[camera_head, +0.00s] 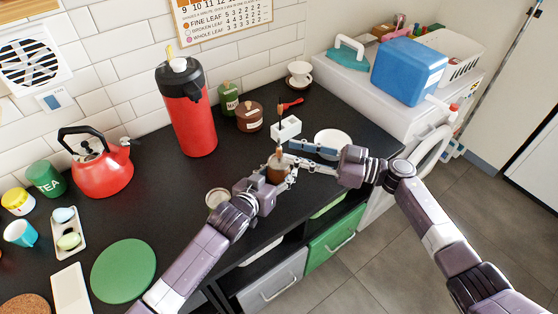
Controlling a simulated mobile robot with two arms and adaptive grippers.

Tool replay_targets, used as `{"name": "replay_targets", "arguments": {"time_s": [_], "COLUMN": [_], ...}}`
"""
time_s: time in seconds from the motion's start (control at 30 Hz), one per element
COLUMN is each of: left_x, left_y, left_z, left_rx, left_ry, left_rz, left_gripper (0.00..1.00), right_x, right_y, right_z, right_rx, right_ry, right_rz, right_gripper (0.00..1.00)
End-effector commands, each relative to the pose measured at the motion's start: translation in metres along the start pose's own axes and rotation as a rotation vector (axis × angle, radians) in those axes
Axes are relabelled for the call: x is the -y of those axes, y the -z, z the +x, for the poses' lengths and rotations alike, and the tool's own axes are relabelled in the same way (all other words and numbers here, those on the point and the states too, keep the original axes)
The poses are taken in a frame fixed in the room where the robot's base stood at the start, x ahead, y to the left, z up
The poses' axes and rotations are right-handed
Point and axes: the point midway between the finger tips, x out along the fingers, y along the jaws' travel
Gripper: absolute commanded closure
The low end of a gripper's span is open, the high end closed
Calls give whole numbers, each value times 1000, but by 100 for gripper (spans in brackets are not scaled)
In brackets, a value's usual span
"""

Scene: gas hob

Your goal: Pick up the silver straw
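I cannot make out a silver straw for certain in the head view. My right gripper (303,154) reaches in from the right over the counter. Its two fingers are apart, with a visible gap and nothing clear between them. My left gripper (281,168) reaches in from the lower left, close to the right one. A small brown container (278,166) shows at its fingers; I cannot tell whether it is gripped or only beside them. A white block-like object (287,128) is just behind the grippers. The grippers hide part of the counter here.
The black counter (165,205) holds a red flask (190,120), red kettle (102,172), brown jar (249,117), green bottle (229,97) and white plate (333,141). A green round mat (123,271) lies front left. A blue box (409,70) stands on the white appliance.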

Motion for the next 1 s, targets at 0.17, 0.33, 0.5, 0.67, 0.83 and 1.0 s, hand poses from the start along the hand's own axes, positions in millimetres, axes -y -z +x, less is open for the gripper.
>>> {"name": "replay_targets", "arguments": {"time_s": [0.17, 0.33, 0.5, 0.67, 0.83, 1.0], "left_x": [0, 0, 0, 0, 0, 0], "left_y": [0, 0, 0, 0, 0, 0], "left_z": [0, 0, 0, 0, 0, 0], "left_rx": [0, 0, 0, 0, 0, 0], "left_ry": [0, 0, 0, 0, 0, 0], "left_rz": [0, 0, 0, 0, 0, 0], "left_gripper": [78, 78, 78, 78, 78, 78], "right_x": [8, 6, 6, 6, 6, 6], "right_y": [-1, -1, -1, -1, -1, -1], "right_z": [28, 45, 47, 47, 46, 46], "right_rx": [-4, -2, -1, -1, -1, -1], "right_ry": [2, 1, 1, 1, 1, 1], "right_rz": [1, -1, -1, -1, -1, -1], "right_gripper": [70, 70, 70, 79, 97, 100]}}
